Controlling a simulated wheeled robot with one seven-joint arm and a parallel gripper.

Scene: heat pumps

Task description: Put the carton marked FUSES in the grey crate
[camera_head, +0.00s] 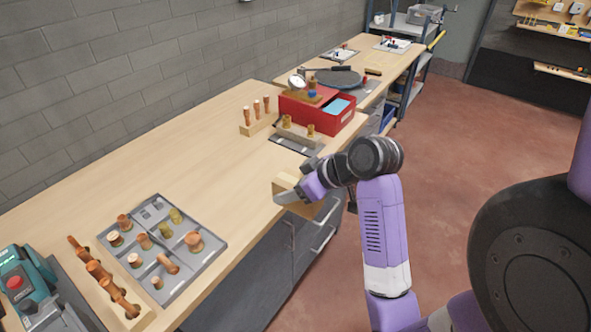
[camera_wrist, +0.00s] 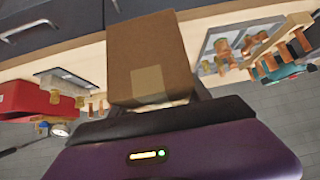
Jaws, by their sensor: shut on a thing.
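My gripper (camera_head: 293,196) is shut on a plain brown carton (camera_head: 284,184) and holds it over the front edge of the workbench. In the wrist view the carton (camera_wrist: 150,50) fills the upper middle, with a paler tape-like patch on its near side. I see no FUSES marking on the faces that show. A grey container (camera_head: 424,14) sits on top of the rack at the far end; I cannot tell whether it is the grey crate.
The workbench (camera_head: 190,150) bears a grey tray (camera_head: 206,236) of copper fittings, a wooden block of fittings (camera_head: 118,296) and a red toolbox (camera_head: 322,113). Drawers (camera_head: 305,245) are under the bench; the red floor (camera_head: 470,120) on the right is clear.

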